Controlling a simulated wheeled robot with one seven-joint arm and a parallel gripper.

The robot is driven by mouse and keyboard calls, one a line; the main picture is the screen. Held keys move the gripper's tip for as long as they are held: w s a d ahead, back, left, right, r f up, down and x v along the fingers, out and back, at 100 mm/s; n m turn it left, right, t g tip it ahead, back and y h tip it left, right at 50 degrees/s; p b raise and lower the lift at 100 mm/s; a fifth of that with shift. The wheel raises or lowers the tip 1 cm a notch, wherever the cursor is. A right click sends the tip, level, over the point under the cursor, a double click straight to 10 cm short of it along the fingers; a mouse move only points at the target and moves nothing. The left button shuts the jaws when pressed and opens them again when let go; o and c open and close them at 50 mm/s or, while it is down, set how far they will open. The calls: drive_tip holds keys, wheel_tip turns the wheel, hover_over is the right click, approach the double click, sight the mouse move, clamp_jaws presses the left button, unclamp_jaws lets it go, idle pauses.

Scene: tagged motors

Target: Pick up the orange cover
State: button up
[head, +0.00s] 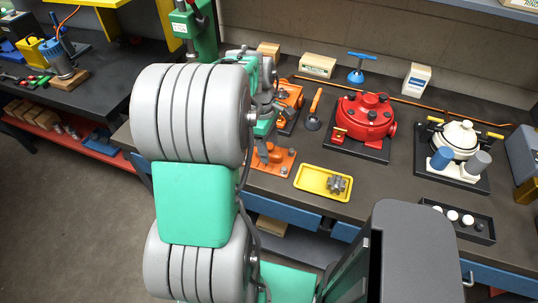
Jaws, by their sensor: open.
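An orange piece (290,93) with dark fittings stands on a dark base at the middle of the workbench, just right of my arm. A second orange piece (280,157), flat and plate-like, lies nearer the bench front, partly hidden by my arm. I cannot tell for certain which is the orange cover. My gripper (266,107) is small in the head view, partly hidden behind my grey and green arm. It is open, over the bench close to the left side of the farther orange piece. I see nothing held in it.
A red round housing (366,117) and a white one (458,138) stand on dark bases to the right. A yellow tray (313,180) with a grey metal part lies in front. An orange-handled tool (315,108) stands between. A black tray (446,222) sits at the front right.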

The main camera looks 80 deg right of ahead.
drive_tip(key=shift+f, duration=0.6)
drive_tip(key=shift+c, duration=0.2)
drive_tip(key=c, duration=1.2)
clamp_jaws()
drive_tip(key=shift+r, duration=0.15)
